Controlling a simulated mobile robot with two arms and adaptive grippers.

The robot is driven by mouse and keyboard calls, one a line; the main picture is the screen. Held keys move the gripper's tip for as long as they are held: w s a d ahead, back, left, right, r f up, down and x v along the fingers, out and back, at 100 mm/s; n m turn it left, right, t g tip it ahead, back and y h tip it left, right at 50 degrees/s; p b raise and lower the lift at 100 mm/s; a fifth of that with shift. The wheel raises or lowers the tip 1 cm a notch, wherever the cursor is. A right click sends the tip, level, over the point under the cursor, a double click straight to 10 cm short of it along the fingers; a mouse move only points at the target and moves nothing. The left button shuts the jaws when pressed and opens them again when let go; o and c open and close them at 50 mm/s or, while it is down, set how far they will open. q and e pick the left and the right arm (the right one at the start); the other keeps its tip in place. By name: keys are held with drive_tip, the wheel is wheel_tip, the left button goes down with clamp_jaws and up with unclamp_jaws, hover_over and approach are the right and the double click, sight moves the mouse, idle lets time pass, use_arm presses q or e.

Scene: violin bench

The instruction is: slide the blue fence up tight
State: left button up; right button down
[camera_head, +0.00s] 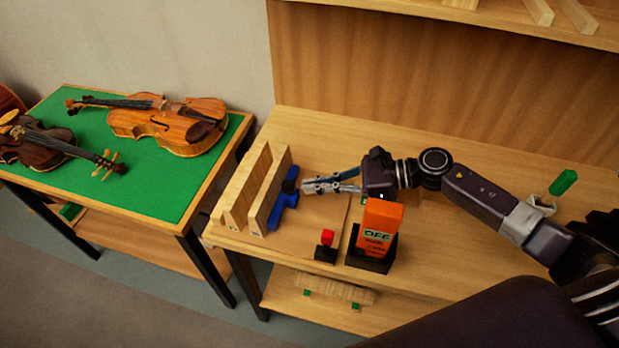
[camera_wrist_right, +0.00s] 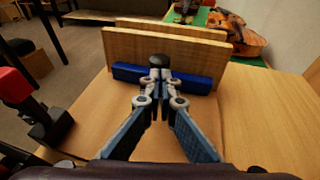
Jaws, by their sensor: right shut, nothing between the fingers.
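The blue fence (camera_head: 281,207) lies on the bench beside the right one of two upright wooden boards (camera_head: 262,195). It also shows in the wrist view (camera_wrist_right: 200,82), along the foot of the nearer board (camera_wrist_right: 190,58). A dark knob (camera_wrist_right: 158,60) stands at the middle of the fence. My right gripper (camera_head: 306,186) is shut and empty, its tips pointing at the fence and knob. In the wrist view its fingertips (camera_wrist_right: 159,76) overlap the knob's base; I cannot tell whether they touch. My left gripper is not in view.
An orange box in a black holder (camera_head: 370,262) and a red-topped black clamp-like piece (camera_head: 326,250) stand near the bench front. A green block (camera_head: 563,181) is at the right. Violins (camera_head: 168,124) lie on a green table to the left.

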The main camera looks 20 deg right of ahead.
sight(297, 192)
drive_tip(key=shift+w+a, duration=0.2)
drive_tip(key=shift+a, duration=0.35)
drive_tip(key=shift+w+a+f, duration=0.1)
drive_tip(key=shift+w+a, duration=0.05)
drive_tip(key=shift+a, duration=0.05)
drive_tip(key=shift+w+a+b, duration=0.5)
drive_tip(key=shift+a+b, duration=0.15)
drive_tip(key=shift+a, duration=0.1)
drive_tip(key=shift+w+a, duration=0.2)
drive_tip(key=shift+a, duration=0.1)
